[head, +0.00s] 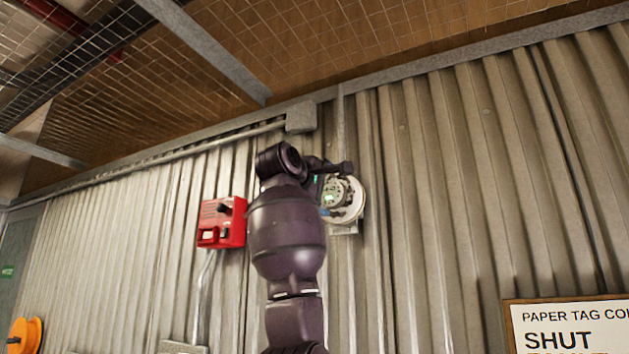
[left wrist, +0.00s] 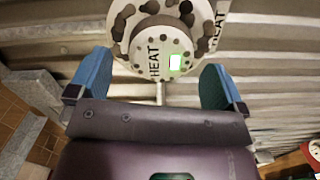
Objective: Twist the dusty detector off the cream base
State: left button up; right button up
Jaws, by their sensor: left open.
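The detector (head: 338,193) is a pale round unit mounted on the corrugated wall, partly hidden behind my left arm. In the left wrist view the detector (left wrist: 160,50) shows dark spots, the word HEAT and a lit green patch. The cream base (head: 357,206) is the wider disc behind it; in the left wrist view the base (left wrist: 122,8) has dark blotches. My left gripper (head: 328,188) is open at the detector. In the left wrist view its blue fingers (left wrist: 157,74) stand apart on either side, below the detector's middle; contact cannot be told. My right gripper is out of view.
A red box (head: 222,222) with a dark knob is on the wall left of my arm. A conduit (head: 160,158) runs to a grey junction box (head: 301,117) above. A framed sign (head: 570,325) is at lower right. The wall right of the base is clear.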

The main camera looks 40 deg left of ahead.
pick_arm(q)
jog(key=shift+w+a+f, duration=0.1)
jog(key=shift+w, duration=0.45)
jog(key=c, duration=1.1)
jog(key=shift+b+v, duration=0.6)
jog(key=shift+v, duration=0.5)
jog(key=shift+d+b+v, duration=0.2)
jog(key=shift+b+v, duration=0.65)
jog(key=shift+v, duration=1.1)
